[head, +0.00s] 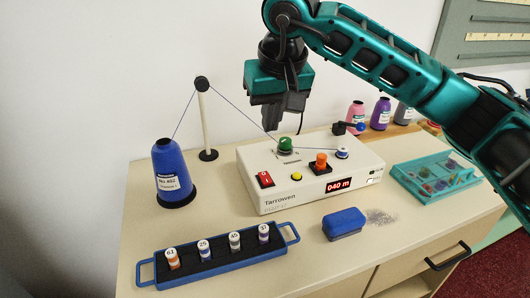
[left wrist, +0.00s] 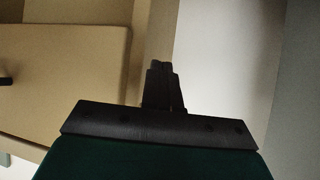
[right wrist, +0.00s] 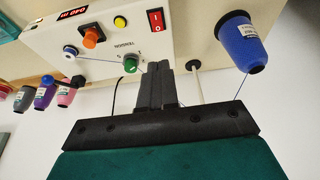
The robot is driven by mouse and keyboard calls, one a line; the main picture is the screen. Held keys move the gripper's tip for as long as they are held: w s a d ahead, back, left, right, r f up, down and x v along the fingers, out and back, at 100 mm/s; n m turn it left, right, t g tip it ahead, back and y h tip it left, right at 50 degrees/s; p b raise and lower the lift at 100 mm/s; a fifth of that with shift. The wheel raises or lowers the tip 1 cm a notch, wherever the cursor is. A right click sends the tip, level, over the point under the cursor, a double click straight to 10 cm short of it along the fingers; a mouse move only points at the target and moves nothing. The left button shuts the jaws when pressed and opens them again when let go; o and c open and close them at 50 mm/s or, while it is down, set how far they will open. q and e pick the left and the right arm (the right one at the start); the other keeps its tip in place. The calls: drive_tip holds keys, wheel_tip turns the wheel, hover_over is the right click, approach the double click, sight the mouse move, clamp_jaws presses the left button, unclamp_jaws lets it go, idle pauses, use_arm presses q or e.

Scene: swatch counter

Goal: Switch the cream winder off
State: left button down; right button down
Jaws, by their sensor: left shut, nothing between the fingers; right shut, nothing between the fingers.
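The cream winder (head: 320,188) stands on the counter, its red display (head: 339,185) lit with "040 m". A red rocker switch (head: 265,180) marked I and O is at its front left; I cannot tell which side is pressed. The switch also shows in the right wrist view (right wrist: 155,21). A yellow button (head: 296,176), an orange knob (head: 321,160) and a green knob (head: 285,144) share the top. My right gripper (head: 271,127) is shut and empty, above the winder's back near the green knob. My left gripper (left wrist: 162,66) is shut and empty, away from the winder.
Blue thread runs from a blue cone (head: 170,170) over a post (head: 206,120) to the winder. A blue tray (head: 213,268) of small spools lies in front, with a blue block (head: 344,222) to its right. A teal tray (head: 435,181) stands at right.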

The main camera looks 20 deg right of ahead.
sight(262, 174)
drive_tip(key=x, duration=1.3)
drive_tip(key=shift+s+f, duration=0.2)
drive_tip(key=shift+f, duration=0.2)
use_arm(q)
drive_tip(key=shift+w+r, duration=0.25)
drive_tip(key=shift+w, duration=0.1)
drive_tip(key=shift+s+f, duration=0.1)
drive_tip(key=shift+s, duration=0.05)
use_arm(e)
drive_tip(key=shift+f, duration=0.1)
